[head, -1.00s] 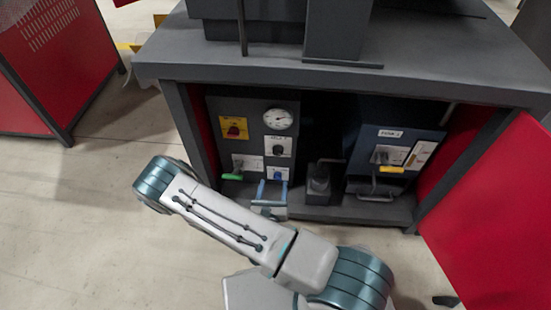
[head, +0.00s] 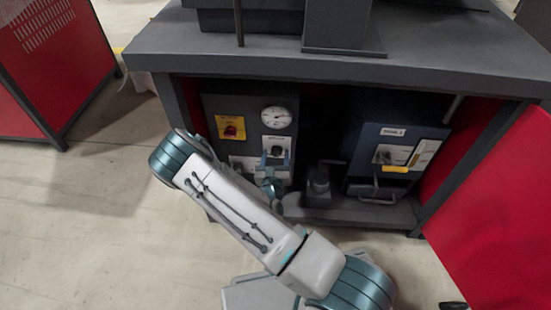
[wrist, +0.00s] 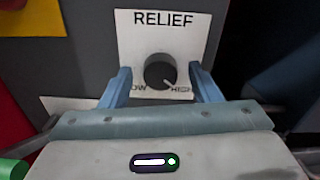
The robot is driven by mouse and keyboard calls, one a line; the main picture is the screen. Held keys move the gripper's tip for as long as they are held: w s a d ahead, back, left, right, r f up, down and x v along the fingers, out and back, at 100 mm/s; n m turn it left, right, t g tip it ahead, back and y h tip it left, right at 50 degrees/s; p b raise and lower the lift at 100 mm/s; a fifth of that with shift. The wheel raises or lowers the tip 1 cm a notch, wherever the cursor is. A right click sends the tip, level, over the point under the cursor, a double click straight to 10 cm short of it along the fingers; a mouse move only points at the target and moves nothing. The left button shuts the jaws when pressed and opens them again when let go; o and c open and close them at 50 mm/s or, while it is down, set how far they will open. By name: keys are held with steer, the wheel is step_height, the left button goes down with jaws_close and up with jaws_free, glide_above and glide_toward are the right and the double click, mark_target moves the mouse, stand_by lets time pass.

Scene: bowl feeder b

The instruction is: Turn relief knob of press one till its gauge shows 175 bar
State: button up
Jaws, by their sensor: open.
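The relief knob (wrist: 160,71) is a black round knob on a white plate (wrist: 190,24) marked RELIEF, with LOW and HIGH below it. In the wrist view my gripper (wrist: 160,80) is open, its two blue fingers on either side of the knob with gaps left and right. I cannot tell how deep the fingers reach. In the head view my gripper (head: 275,160) is in front of the panel, by the knob (head: 277,151). The round white gauge (head: 276,117) sits above the knob; its reading is too small to tell.
A yellow plate with a red switch (head: 231,128) is left of the gauge. The cabinet top (head: 420,62) overhangs the panel. A red door (head: 495,210) stands open at right.

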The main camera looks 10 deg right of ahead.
steer(key=c, duration=1)
steer(key=n+p, duration=0.1)
steer(key=p, duration=0.2)
steer(key=shift+r+n, duration=0.3)
steer(key=shift+r, duration=0.05)
steer(key=n+p, duration=0.2)
steer(key=p, duration=0.1)
steer(key=shift+a+f, duration=0.1)
steer(key=shift+w+f+n+p, duration=0.1)
steer(key=shift+f+n+p, duration=0.25)
steer(key=shift+n, duration=0.45)
steer(key=shift+r, duration=0.1)
steer(key=o, duration=1)
